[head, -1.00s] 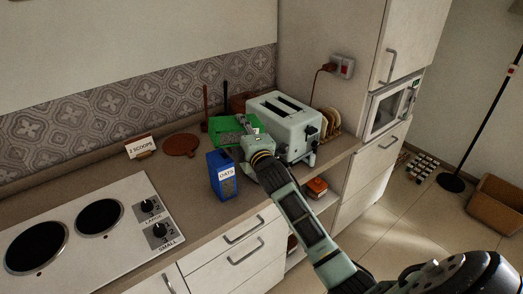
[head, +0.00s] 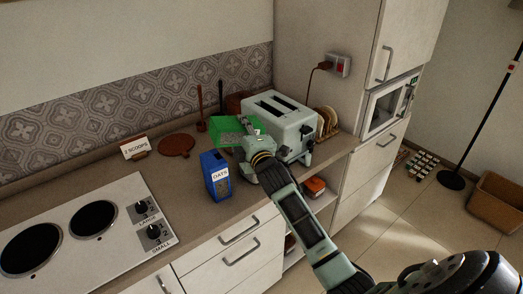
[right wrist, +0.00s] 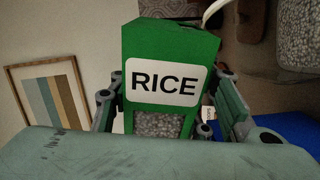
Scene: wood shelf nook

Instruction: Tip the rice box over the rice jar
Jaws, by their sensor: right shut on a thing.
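The green rice box (head: 229,124) is in my right gripper (head: 246,140), above the counter in front of the toaster. In the head view the box looks tilted. In the right wrist view the rice box (right wrist: 184,45) fills the middle, with its white RICE label and a window showing pale grains. The fingers of my right gripper (right wrist: 160,112) close on its two sides. I cannot make out the rice jar; the box or gripper may hide it. A grey speckled patch at the upper right of the wrist view is unclear. My left gripper is not in view.
A blue oats box (head: 216,175) stands just left of my right gripper. The pale toaster (head: 281,125) stands close to its right. A "2 scoops" card (head: 135,147), a round brown board (head: 177,145) and the hob (head: 85,235) are further left. The counter front beside the oats box is clear.

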